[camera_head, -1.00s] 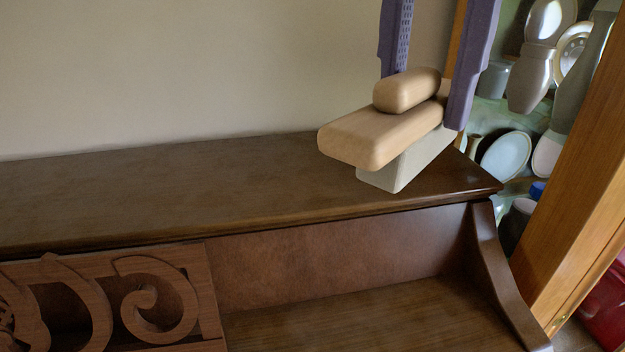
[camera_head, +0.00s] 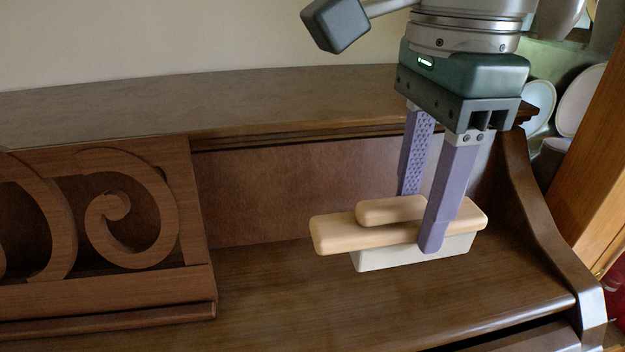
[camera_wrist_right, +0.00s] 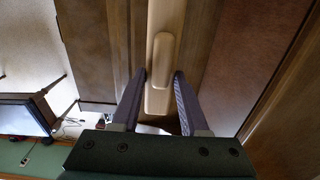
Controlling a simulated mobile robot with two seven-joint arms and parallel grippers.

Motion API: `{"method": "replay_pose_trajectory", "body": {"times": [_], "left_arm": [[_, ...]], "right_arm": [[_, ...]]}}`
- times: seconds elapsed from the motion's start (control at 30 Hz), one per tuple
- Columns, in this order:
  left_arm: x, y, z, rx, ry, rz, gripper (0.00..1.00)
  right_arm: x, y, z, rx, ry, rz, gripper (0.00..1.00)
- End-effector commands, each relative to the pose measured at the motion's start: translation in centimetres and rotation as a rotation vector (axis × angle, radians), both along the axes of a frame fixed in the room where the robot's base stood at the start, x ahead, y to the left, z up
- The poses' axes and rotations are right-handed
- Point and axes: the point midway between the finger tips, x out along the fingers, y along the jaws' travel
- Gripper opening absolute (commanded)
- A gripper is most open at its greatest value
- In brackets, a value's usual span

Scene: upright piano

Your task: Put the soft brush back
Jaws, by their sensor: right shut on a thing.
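The soft brush (camera_head: 335,234) has a pale wooden back with a raised grip on top and a whitish bristle block below. It is level, at the lower shelf of the piano (camera_head: 270,290), right of the carved music stand. My right gripper (camera_head: 424,220) comes down from above with its purple fingers shut on the brush, one on each side. I cannot tell whether the bristles touch the shelf. In the right wrist view the brush (camera_wrist_right: 160,60) runs lengthwise between the fingers. My left gripper is not in view.
The carved music stand (camera_head: 190,220) stands on the left of the shelf. The piano's top (camera_head: 200,110) is bare behind. The curved side cheek (camera_head: 545,210) bounds the shelf on the right. The shelf is clear in front of the brush.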

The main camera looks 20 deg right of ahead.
Motion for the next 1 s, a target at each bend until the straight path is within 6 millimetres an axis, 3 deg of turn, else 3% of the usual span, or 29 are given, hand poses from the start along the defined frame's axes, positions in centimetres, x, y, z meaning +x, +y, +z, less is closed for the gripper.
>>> {"method": "replay_pose_trajectory", "body": {"times": [0.5,0.87,0.9,1.0], "left_arm": [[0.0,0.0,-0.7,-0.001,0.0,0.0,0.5],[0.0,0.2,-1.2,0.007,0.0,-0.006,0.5],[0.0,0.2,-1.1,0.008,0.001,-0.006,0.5],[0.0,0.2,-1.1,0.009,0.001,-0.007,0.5]], "right_arm": [[0.0,0.0,-5.9,0.001,0.002,0.001,0.0],[0.0,0.0,-6.4,0.001,-0.001,0.001,0.0],[0.0,0.0,-6.2,0.001,0.0,0.001,0.47],[0.0,0.0,-6.2,0.001,0.0,0.001,0.59]]}}
